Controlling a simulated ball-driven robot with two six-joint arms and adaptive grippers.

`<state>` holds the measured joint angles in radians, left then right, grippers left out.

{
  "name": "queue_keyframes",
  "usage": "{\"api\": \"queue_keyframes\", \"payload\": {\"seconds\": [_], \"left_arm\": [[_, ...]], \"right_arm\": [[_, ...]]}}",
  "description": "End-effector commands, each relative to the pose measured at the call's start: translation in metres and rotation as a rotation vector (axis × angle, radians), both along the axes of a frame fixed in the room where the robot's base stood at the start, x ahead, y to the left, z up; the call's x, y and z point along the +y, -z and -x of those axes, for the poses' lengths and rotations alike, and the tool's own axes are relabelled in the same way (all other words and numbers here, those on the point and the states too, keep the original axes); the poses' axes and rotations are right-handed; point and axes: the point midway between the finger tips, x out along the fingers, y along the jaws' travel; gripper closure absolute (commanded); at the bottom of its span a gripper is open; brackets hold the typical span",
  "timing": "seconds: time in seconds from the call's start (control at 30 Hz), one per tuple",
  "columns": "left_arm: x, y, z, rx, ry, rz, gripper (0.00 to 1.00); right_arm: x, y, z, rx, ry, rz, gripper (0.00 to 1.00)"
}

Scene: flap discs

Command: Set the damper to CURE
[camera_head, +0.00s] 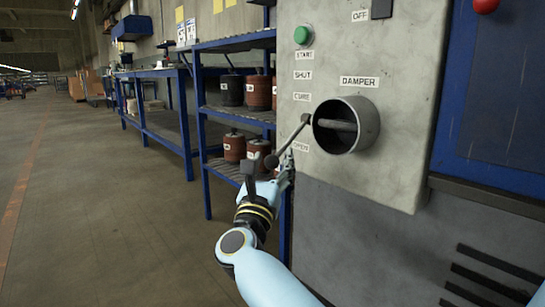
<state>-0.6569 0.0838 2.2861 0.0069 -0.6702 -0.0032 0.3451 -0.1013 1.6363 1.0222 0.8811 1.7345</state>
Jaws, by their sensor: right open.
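The damper (362,128) is a round grey pipe stub on the control panel, under a DAMPER label. A dark lever (290,138) in front of it slants down and left to a round knob (272,161). To the damper's left are the labels SHUT (302,75), CURE (301,97) and OPEN (301,147), top to bottom. The knob end hangs lowest, beside OPEN in the picture. My right gripper (268,172) is open, with its fingers on either side of the knob. I cannot tell whether they touch it. My left gripper is out of view.
The grey panel (400,175) also carries a green START button (303,35) and an OFF label (359,15). A blue shelf (228,112) with several dark and red-brown canisters stands close behind my right gripper. The floor (95,220) at left is clear.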

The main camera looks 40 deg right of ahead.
Motion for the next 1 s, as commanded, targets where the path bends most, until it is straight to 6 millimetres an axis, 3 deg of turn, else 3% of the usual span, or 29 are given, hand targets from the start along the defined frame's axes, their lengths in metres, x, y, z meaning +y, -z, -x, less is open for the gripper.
{"api": "queue_keyframes", "payload": {"seconds": [0.27, 0.67, 1.0], "left_arm": [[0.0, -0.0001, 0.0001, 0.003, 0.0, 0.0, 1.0], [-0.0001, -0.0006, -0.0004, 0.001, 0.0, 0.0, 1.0], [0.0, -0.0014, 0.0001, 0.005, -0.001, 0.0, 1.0]], "right_arm": [[-0.0001, 0.0004, 0.0002, 0.001, 0.0, 0.001, 0.48], [0.0005, 0.0001, -0.0006, 0.002, -0.002, 0.001, 1.0], [0.0005, -0.0012, -0.0014, 0.003, -0.004, -0.001, 1.0]]}}
